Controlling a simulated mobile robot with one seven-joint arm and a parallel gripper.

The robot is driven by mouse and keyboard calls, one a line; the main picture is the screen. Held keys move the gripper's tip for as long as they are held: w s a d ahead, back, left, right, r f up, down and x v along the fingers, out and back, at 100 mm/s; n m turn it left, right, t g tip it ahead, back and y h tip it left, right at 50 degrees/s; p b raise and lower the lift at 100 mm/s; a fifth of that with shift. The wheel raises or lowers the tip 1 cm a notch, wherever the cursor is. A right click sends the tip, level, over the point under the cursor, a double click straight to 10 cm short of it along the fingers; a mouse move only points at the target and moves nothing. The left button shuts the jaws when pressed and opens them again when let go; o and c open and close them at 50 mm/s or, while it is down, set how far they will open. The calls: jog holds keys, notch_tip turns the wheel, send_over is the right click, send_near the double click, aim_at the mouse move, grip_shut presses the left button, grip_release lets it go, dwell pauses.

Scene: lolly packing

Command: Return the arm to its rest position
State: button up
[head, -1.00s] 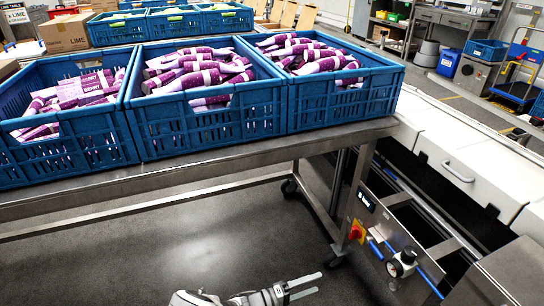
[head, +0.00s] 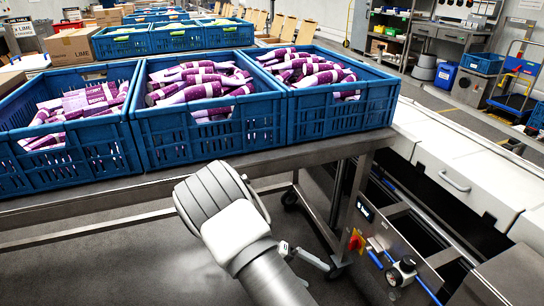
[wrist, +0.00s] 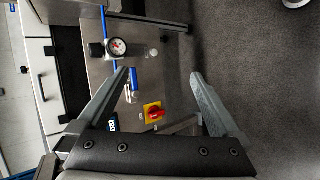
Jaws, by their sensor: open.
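My arm rises from the bottom of the head view in front of the steel table, with its bent grey-and-white joint just below the table's front edge. My gripper (head: 306,256) is partly hidden behind the arm in the head view, low beside the table's right end. In the wrist view my gripper (wrist: 160,76) is open, its two fingers wide apart with nothing between them. Beyond the fingers are a pressure gauge (wrist: 116,47), a red switch on a yellow plate (wrist: 154,112) and the dark floor.
Blue crates of purple-wrapped lollies (head: 213,130) stand on the steel table (head: 150,186). To the right is a machine with white covers (head: 470,172) and a front panel bearing a red switch (head: 356,241) and gauge (head: 403,268). Dark floor (head: 80,265) lies open under the table.

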jog(key=s+d+r+t+y, duration=0.1)
jog(key=s+r+y, duration=0.25)
jog(key=r, duration=0.75)
jog(key=s+d+r+y, duration=0.15)
jog(key=r+y, duration=0.35)
jog(key=r, duration=0.5)
jog(key=s+d+r+t+y, duration=0.1)
jog(key=s+r+t+y, duration=0.35)
jog(key=s+r, duration=0.8)
notch_tip(320, 180, up, 20)
jog(key=s+t+h+p, duration=0.1)
jog(key=t+h+p, duration=0.1)
jog(key=p, duration=1.8)
jog(key=shift+d+r+n+p, duration=0.2)
jog(key=shift+r+n+p, duration=0.05)
jog(key=shift+n+p, duration=0.1)
